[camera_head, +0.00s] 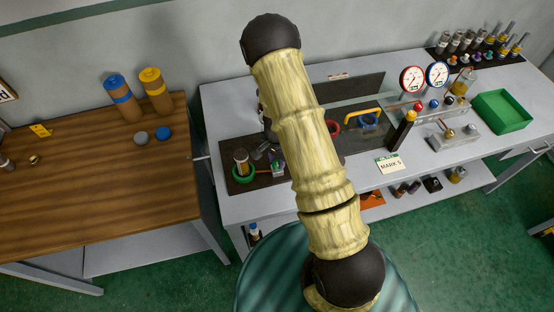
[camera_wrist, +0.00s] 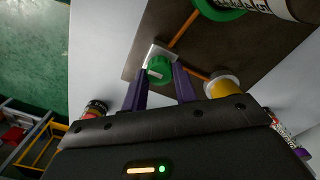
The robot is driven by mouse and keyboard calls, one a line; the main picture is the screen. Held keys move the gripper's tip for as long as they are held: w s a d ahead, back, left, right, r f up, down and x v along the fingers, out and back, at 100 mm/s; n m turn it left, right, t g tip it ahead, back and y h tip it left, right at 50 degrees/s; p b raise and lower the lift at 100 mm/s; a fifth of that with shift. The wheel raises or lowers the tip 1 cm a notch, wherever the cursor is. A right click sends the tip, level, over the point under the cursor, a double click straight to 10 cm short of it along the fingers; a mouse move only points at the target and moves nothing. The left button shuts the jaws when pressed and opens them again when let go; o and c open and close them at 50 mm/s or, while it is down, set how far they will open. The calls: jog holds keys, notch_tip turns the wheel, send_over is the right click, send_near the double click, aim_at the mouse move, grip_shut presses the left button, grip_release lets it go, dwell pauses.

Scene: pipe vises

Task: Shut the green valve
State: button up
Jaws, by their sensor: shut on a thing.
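The green valve's round knob (camera_wrist: 160,68) shows in the wrist view on a pale square base, beside a copper-coloured pipe (camera_wrist: 185,28). My gripper (camera_wrist: 157,76) has its two purple fingers on either side of the knob and is shut on it. In the head view my gripper (camera_head: 277,158) is mostly hidden behind my arm, low over the dark mat at the left of the grey bench. The knob is hard to make out there, and how far it is turned cannot be told.
A green ring (camera_head: 243,179) holding an upright cylinder stands just left of my gripper. A yellow cylinder with a white top (camera_wrist: 222,88) is close to the right finger in the wrist view. Gauges (camera_head: 412,79) and a green tray (camera_head: 502,111) stand farther right.

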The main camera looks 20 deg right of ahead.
aim_at(277, 162)
jog(key=shift+a, duration=0.15)
dwell(0.3)
jog(key=o, duration=1)
jog(key=shift+s+r, duration=0.1)
jog(key=shift+c, duration=0.2)
notch_tip(277, 162, up, 17)
jog(key=b, duration=0.2)
jog(key=shift+r, duration=0.2)
